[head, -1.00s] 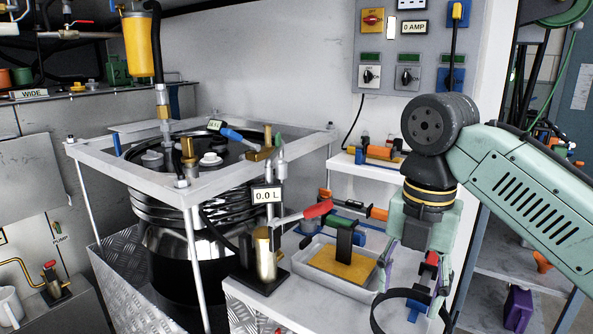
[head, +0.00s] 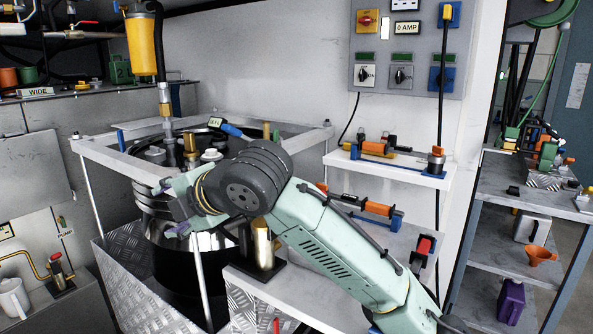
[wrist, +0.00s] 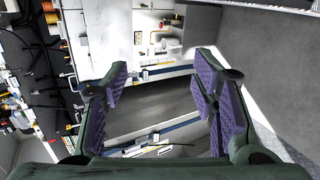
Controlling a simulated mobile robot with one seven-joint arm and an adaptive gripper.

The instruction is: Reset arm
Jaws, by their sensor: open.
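My gripper (head: 168,212) is in front of the strapped tank (head: 165,265), pointing left in the head view. In the wrist view my gripper (wrist: 165,90) has its two purple-padded fingers wide apart, with nothing between them. My arm crosses the white bench and hides much of its top, including the place where the yellow sponge tray was seen. The tank stands inside a grey metal frame (head: 125,163) with a dark lid, and my wrist covers part of its front.
A brass cylinder (head: 263,245) stands on the bench close to my wrist. A small shelf (head: 395,168) holds an orange-handled tool. A switch panel (head: 408,45) is on the wall. A yellow filter (head: 140,45) hangs above the tank. The floor at the lower left is partly filled by tread-plate (head: 130,290).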

